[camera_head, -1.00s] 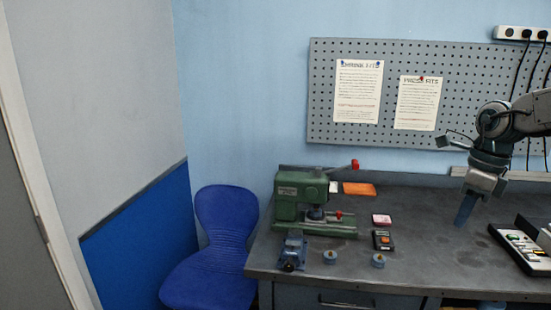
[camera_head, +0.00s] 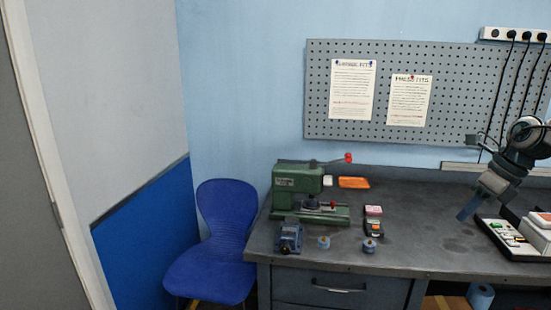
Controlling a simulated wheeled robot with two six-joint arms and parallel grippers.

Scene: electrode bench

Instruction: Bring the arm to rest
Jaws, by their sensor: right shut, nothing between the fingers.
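My right gripper (camera_head: 469,207) hangs over the right part of the bench (camera_head: 425,225), pointing down and to the left. Its fingers are together with nothing between them. It is just left of the black tray, and I cannot tell its exact height above the bench. My right arm comes in from the right edge. My left gripper is outside the view.
A black tray (camera_head: 498,248) with small items lies at the right. A green press (camera_head: 298,190), a blue vise (camera_head: 289,237), two small blue-grey pieces and a dark meter (camera_head: 373,228) stand at the left. The bench middle is clear. A blue chair (camera_head: 213,245) stands left.

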